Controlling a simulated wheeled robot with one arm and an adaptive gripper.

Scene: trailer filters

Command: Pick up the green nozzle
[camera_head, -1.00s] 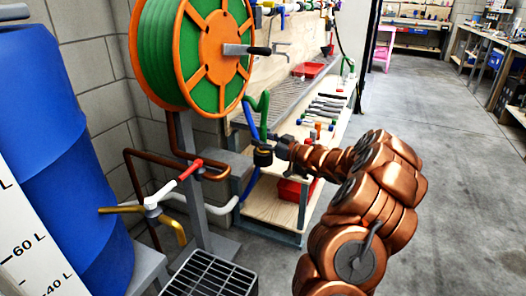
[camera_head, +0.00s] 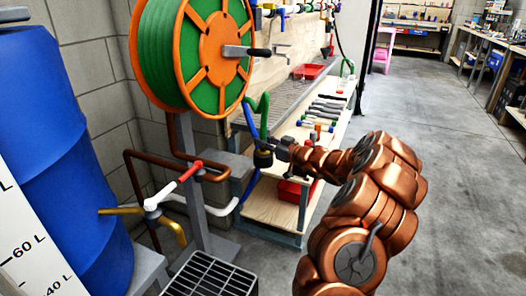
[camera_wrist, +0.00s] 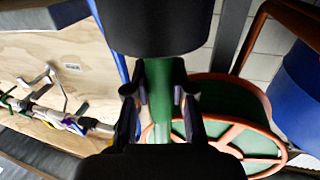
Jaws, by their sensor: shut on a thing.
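The green nozzle (camera_wrist: 158,85) shows in the wrist view as a green shaft between my two dark fingers, below a wide black cylinder. My gripper (camera_wrist: 160,105) is shut on this green shaft. In the head view my gripper (camera_head: 276,150) is at the end of my copper-coloured arm, beside a black fitting (camera_head: 263,159). A green curved hose (camera_head: 263,112) rises above that fitting towards the reel. The fingers hide part of the shaft, and the fingertips are small in the head view.
A large green hose reel (camera_head: 215,50) with an orange frame stands just left of my gripper. A blue tube, a wooden workbench with a lower shelf (camera_head: 275,205), and a red-handled valve (camera_head: 188,171) are close by. A blue barrel (camera_head: 60,140) is at left. The floor at right is clear.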

